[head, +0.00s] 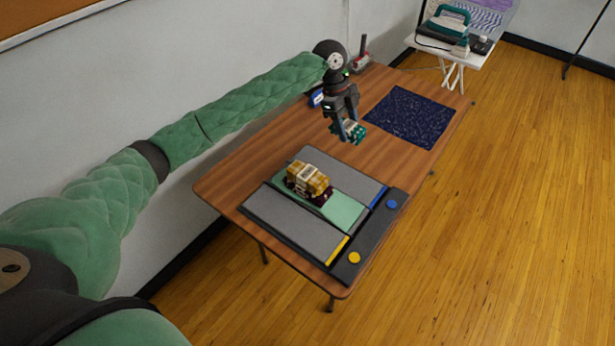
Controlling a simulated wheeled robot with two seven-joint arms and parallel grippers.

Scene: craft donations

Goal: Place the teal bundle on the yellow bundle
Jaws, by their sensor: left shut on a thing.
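The teal bundle (358,132) is in my left gripper (350,130), shut on it and held above the wooden table, behind and to the right of the yellow bundle. The yellow bundle (309,178) has a pale band around it and sits on top of a dark maroon bundle (318,198), on the green middle strip of a grey board. The teal bundle is apart from the yellow one. The gripper hides part of the teal bundle. My right gripper is not in view.
The grey board (287,226) has a dark edge with a blue button (392,204) and a yellow button (354,258). A dark blue speckled mat (410,116) lies at the back right of the table (222,180). A small blue object (316,98) stands near the wall.

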